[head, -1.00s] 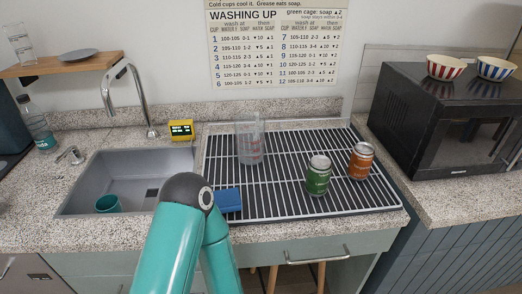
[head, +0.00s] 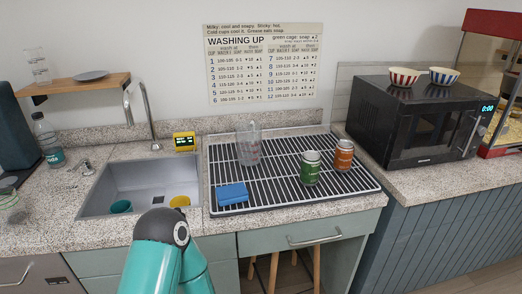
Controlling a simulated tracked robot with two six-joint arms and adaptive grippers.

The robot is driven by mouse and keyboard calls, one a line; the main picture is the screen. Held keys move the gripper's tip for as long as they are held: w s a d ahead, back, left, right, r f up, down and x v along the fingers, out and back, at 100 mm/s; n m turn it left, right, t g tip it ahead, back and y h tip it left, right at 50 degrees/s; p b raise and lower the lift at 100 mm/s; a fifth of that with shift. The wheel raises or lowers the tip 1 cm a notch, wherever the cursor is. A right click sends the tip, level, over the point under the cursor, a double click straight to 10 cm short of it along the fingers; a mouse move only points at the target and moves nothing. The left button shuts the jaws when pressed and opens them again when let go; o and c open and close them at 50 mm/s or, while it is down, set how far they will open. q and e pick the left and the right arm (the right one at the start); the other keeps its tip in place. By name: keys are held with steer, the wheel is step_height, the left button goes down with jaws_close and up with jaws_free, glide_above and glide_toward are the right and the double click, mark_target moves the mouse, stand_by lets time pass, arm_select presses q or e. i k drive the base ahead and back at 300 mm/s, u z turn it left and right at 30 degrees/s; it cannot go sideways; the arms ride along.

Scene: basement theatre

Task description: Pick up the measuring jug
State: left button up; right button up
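The measuring jug (head: 249,147) is clear, with reddish markings. It stands upright towards the back left of the black drying rack (head: 358,178), right of the sink. A teal arm of mine reaches in at the bottom of the head view, in front of the sink. Its gripper does not show, and no other arm is in view. Nothing touches the jug.
A green can (head: 310,168) and an orange can (head: 344,155) stand right of the jug. A blue sponge (head: 232,193) lies at the rack's front left. The sink (head: 150,183) holds a teal cup (head: 121,207) and something yellow (head: 180,202). A microwave (head: 415,120) stands at right.

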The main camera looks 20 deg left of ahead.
mark_target(250, 141)
steer(key=u, duration=0.2)
steer(key=i, duration=0.9)
steer(key=z, duration=0.1)
